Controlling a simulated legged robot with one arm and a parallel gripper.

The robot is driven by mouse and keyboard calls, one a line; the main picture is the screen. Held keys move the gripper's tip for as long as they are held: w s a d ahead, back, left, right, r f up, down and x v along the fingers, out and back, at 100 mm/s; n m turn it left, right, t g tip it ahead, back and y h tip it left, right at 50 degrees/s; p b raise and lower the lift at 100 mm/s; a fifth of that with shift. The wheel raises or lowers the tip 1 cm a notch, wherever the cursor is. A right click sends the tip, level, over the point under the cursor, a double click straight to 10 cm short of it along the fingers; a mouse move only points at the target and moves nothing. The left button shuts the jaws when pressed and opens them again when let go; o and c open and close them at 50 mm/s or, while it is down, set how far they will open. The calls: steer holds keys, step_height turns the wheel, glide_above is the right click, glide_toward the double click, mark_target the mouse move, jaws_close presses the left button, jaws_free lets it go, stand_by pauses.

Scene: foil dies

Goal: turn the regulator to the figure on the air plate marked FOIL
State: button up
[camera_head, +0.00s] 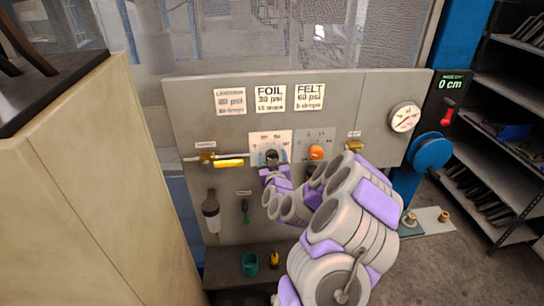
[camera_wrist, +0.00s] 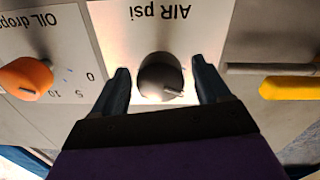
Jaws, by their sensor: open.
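The dark regulator knob (camera_head: 271,157) sits on the white air plate (camera_head: 257,137). In the wrist view the knob (camera_wrist: 158,78) shows under the upside-down words AIR psi, with a pale pointer mark toward its lower right. My gripper (camera_head: 271,168) is at the knob; in the wrist view its open fingers (camera_wrist: 161,80) stand on either side of it, with visible gaps. The FOIL card (camera_head: 270,99) hangs above and shows a psi figure, 20 or 30, too blurred to tell. The scale figures beside the knob are mostly hidden or unreadable.
Right of the air plate is an orange oil knob (camera_head: 316,153); it also shows in the wrist view (camera_wrist: 25,79). A yellow-handled valve (camera_head: 228,163) lies left. A round gauge (camera_head: 404,117) is at the panel's right. A FELT card (camera_head: 309,98) hangs beside FOIL.

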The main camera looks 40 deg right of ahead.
steer(key=shift+w, duration=0.1)
steer(key=c, duration=1)
